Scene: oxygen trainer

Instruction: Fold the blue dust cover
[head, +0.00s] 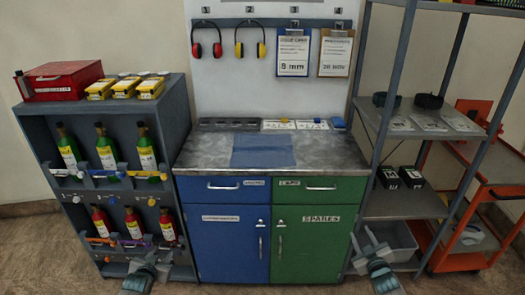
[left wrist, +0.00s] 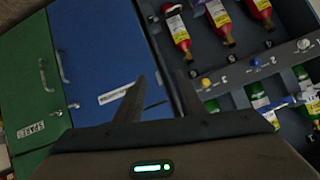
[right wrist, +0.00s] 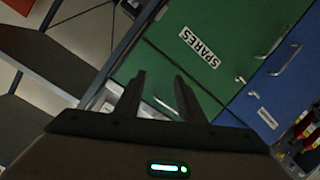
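The blue dust cover (head: 262,150) lies flat on the grey worktop (head: 205,155) in the head view, a little right of the worktop's middle-left. It looks spread out as a rough rectangle. My left gripper (head: 146,262) is low in front of the bottle rack, well below and left of the cover. Its two fingers stand apart and empty in the left wrist view (left wrist: 158,95). My right gripper (head: 370,240) is low in front of the right shelving, below and right of the cover. Its fingers are apart and empty in the right wrist view (right wrist: 160,95).
A rack (head: 110,190) of green and red bottles stands left of the cabinet, with a red case (head: 62,80) on top. Grey shelving (head: 425,125) and an orange trolley (head: 470,255) stand right. Small trays (head: 295,125) line the worktop's back edge. The worktop's front is clear.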

